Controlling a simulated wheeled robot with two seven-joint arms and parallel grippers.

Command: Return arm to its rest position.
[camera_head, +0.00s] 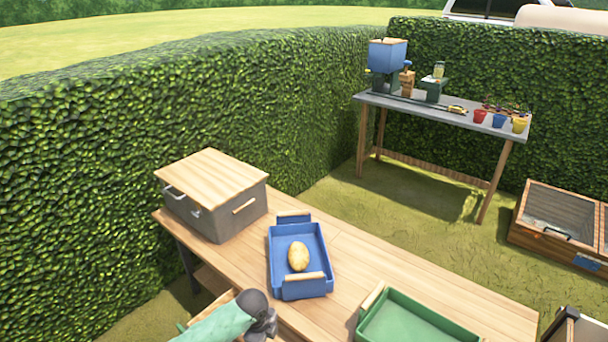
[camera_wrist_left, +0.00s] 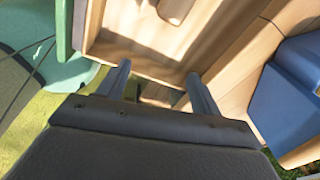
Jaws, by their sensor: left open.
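My left arm enters the head view from the bottom, with its dark wrist (camera_head: 260,312) beside the table's near edge. In the left wrist view my left gripper (camera_wrist_left: 157,78) is open, its two dark fingers apart with nothing between them. The fingers point toward a wooden box-like thing (camera_wrist_left: 130,40), with pale wood inside; whether they touch it is unclear. My right gripper is not seen.
On the wooden table (camera_head: 370,265) stand a grey box with a wooden lid (camera_head: 210,195), a blue tray (camera_head: 318,250) holding a yellowish potato-like item (camera_head: 298,256), and a green tray (camera_head: 415,325). A hedge (camera_head: 90,170) runs behind. A grey-topped table (camera_head: 440,112) stands farther back.

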